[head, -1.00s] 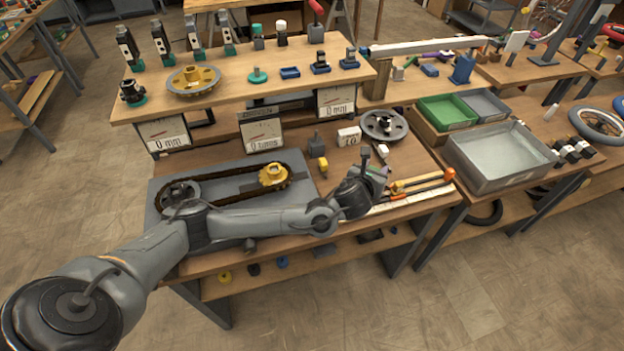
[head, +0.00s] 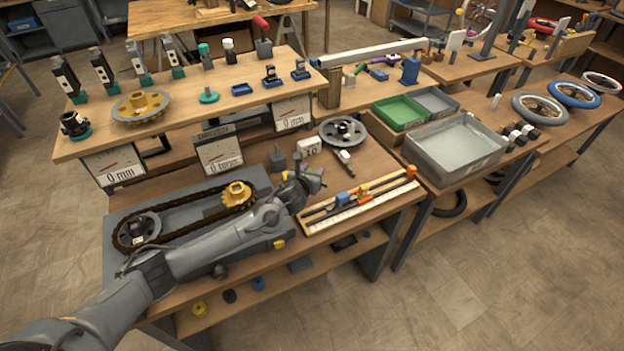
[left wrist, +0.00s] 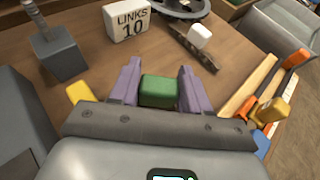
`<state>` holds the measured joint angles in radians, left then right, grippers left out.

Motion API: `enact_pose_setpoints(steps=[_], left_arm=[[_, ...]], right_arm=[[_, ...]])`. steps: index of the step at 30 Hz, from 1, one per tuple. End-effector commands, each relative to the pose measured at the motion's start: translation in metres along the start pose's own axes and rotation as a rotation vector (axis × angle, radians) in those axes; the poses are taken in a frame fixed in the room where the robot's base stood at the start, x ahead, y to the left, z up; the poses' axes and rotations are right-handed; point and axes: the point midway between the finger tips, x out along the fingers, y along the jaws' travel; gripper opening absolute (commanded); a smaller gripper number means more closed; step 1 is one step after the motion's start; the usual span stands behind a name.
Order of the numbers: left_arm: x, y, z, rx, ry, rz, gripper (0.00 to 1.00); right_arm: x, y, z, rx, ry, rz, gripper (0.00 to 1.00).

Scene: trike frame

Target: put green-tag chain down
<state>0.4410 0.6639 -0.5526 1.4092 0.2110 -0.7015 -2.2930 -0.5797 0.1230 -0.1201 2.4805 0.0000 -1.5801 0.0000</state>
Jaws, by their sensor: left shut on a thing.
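My left gripper (head: 314,180) is low over the bench, right of the yellow sprocket (head: 237,194). In the left wrist view its two purple fingers (left wrist: 158,78) are shut on a green block, the green tag (left wrist: 158,92). Whatever chain hangs from the tag is hidden by the gripper body. A brown chain loop (head: 190,190) runs around the yellow sprocket and a grey one on the grey plate (head: 118,212). A dark strip with a white tag (head: 344,156) lies on the bench beyond the gripper; the tag also shows in the left wrist view (left wrist: 200,36). My right gripper is out of view.
A "LINKS 10" block (left wrist: 127,20) and a grey block with a post (left wrist: 60,52) stand ahead of the gripper. A grey wheel (head: 342,131) is behind. A grey bin (head: 455,145) stands further right.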

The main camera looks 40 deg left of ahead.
Motion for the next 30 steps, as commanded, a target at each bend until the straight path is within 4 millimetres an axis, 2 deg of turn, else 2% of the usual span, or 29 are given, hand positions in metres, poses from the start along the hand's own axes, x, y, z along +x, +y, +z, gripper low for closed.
enact_pose_setpoints(steps=[3, 6, 20, 21, 25, 30], left_arm=[[0.007, -0.001, -0.018, -0.001, 0.004, 0.0, 0.13], [0.011, 0.0, -0.027, -0.001, 0.002, 0.002, 0.13], [0.013, 0.0, -0.032, 0.001, 0.0, 0.0, 0.13], [0.013, 0.0, -0.032, 0.001, 0.001, 0.0, 0.53], [0.013, 0.0, -0.032, 0.001, 0.001, 0.001, 0.72], [0.013, 0.0, -0.032, 0.0, 0.001, 0.001, 0.72]], right_arm=[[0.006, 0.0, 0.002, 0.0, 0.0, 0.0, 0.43], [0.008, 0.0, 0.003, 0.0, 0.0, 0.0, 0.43], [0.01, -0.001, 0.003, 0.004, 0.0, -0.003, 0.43], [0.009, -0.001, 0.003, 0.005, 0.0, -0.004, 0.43], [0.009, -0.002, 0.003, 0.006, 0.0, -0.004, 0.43], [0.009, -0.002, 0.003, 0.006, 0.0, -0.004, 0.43]])
